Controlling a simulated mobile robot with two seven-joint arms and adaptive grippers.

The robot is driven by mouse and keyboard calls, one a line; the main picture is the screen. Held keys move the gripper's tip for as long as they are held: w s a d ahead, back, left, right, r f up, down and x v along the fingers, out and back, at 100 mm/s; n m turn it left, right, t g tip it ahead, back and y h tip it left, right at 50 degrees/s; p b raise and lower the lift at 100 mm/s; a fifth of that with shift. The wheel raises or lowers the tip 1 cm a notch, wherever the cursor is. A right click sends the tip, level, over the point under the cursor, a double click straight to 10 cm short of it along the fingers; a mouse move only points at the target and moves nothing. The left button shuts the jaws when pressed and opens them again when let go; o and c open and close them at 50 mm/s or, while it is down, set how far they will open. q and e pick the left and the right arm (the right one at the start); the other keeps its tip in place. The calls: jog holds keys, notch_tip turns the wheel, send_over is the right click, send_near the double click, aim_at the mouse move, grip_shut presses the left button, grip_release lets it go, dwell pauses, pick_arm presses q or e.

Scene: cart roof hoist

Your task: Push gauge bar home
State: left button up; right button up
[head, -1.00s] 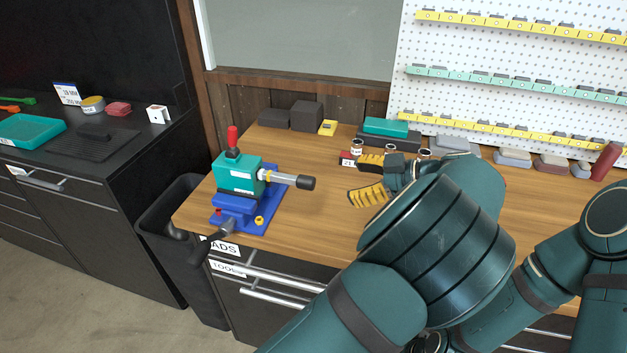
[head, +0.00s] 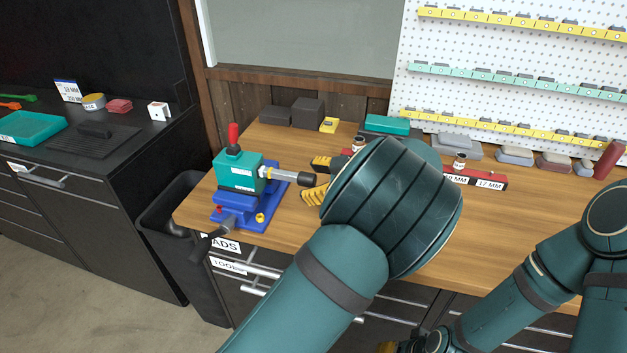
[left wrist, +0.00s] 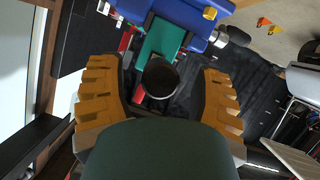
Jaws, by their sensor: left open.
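The gauge bar (head: 285,175), silver with a dark round end, sticks out to the right from a teal block (head: 238,173). The block sits in a blue vise (head: 232,203) at the left end of the wooden bench. My left gripper (head: 313,179) is open, at the bar's free end. In the left wrist view the bar's dark end (left wrist: 160,78) lies between the two spread yellow fingers (left wrist: 158,88), with a visible gap on both sides. My left wrist hides part of the bench. A small yellow and dark part of my right gripper (head: 388,347) shows at the bottom edge.
A red-handled part (head: 233,136) stands on the teal block. A red labelled rack (head: 475,179) lies behind my left wrist. Grey boxes (head: 307,112) and a teal box (head: 387,124) stand at the back. A black bin (head: 180,225) stands left of the bench.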

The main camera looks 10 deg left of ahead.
aim_at(298, 177)
pick_arm(q)
grip_shut()
jog(key=shift+a+b, duration=0.4)
jog(key=shift+a, duration=0.05)
jog(key=a+b, duration=0.1)
jog(key=a, duration=0.2)
jog(key=shift+a+f+b, duration=0.1)
jog(key=shift+a+b, duration=0.25)
jog(key=shift+b, duration=0.05)
jog(key=shift+a, duration=0.1)
grip_release()
